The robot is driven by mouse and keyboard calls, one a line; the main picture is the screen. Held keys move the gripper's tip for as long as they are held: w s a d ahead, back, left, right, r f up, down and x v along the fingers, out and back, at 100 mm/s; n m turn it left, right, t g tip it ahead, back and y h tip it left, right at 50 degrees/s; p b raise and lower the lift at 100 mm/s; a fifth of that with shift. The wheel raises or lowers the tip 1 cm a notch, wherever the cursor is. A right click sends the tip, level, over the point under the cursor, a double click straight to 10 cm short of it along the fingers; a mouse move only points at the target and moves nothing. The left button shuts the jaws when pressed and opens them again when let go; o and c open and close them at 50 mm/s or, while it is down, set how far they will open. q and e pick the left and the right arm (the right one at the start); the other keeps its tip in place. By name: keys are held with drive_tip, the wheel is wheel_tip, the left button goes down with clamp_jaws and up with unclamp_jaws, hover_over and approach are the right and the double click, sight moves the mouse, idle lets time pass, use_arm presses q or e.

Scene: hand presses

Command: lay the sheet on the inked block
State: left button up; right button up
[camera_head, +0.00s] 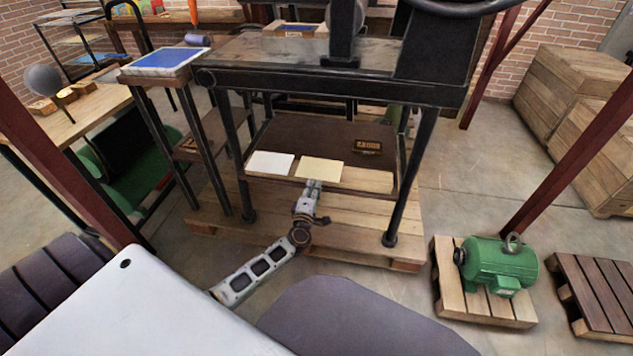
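A cream sheet (319,169) and a white sheet (270,163) lie side by side on the low shelf under the press. My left gripper (314,184) is at the near edge of the cream sheet; its fingers look close together, but I cannot tell whether they hold the edge. A block with a blue face (165,59) lies on the small stand left of the press. Another blue-faced block (294,30) lies behind the press bed and is partly hidden. I cannot tell which one is the inked block. My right gripper is not in view.
The press bed (270,50) is above the shelf, with legs on both sides of my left arm. A small dark block (368,147) lies on the shelf at right. A wooden pallet (340,235) lies below. A green motor (500,265) stands on a pallet at right.

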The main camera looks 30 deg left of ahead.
sight(320, 169)
use_arm(q)
drive_tip(key=shift+x, duration=2)
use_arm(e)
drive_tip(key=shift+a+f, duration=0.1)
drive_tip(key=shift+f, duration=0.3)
use_arm(q)
clamp_jaws()
drive_tip(key=shift+r+p, duration=1.55)
drive_tip(key=shift+p, duration=0.15)
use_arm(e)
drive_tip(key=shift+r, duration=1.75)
